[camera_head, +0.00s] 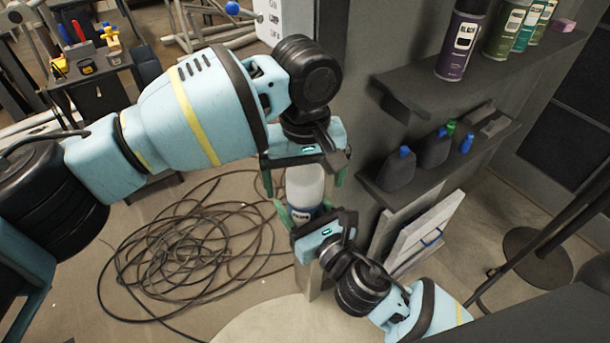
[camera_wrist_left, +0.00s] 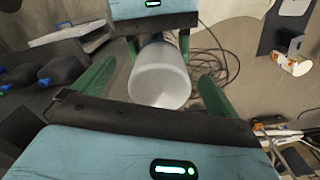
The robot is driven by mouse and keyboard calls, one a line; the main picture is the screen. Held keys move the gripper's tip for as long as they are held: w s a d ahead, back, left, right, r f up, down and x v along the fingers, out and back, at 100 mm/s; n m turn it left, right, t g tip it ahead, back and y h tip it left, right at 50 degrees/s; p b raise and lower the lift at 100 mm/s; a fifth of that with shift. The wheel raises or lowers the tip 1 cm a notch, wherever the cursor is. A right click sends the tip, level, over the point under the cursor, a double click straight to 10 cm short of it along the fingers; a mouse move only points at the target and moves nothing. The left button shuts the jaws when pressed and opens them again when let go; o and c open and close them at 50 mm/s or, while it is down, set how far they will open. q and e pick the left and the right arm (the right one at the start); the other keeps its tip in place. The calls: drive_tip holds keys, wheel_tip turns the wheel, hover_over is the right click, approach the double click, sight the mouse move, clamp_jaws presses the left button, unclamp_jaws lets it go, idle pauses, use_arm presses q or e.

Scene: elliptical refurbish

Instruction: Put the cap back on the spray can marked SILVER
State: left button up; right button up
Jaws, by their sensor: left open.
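A spray can (camera_head: 299,215) with a dark blue band stands upright in front of the grey shelf post. The lettering on it is too small to read. A whitish translucent cap (camera_head: 304,182) sits at its top, and it fills the middle of the left wrist view (camera_wrist_left: 160,82). I cannot tell whether it is fully seated. My left gripper (camera_head: 304,176) is open above, with its green fingers on either side of the cap, apart from it in the wrist view. My right gripper (camera_head: 303,212) is lower and is shut around the can's body; it also shows in the left wrist view (camera_wrist_left: 158,42).
Spray cans, one a purple can marked BLACK (camera_head: 462,40), stand on the upper shelf (camera_head: 420,85) at right. Dark bottles (camera_head: 400,168) with coloured caps stand on the lower shelf. A coiled black cable (camera_head: 185,250) lies on the floor. A tool cart (camera_head: 95,95) stands back left.

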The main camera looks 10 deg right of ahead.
use_arm(q)
drive_tip(key=shift+r, duration=0.15)
use_arm(e)
drive_tip(key=shift+r, duration=0.1)
use_arm(q)
drive_tip(key=shift+r, duration=3.35)
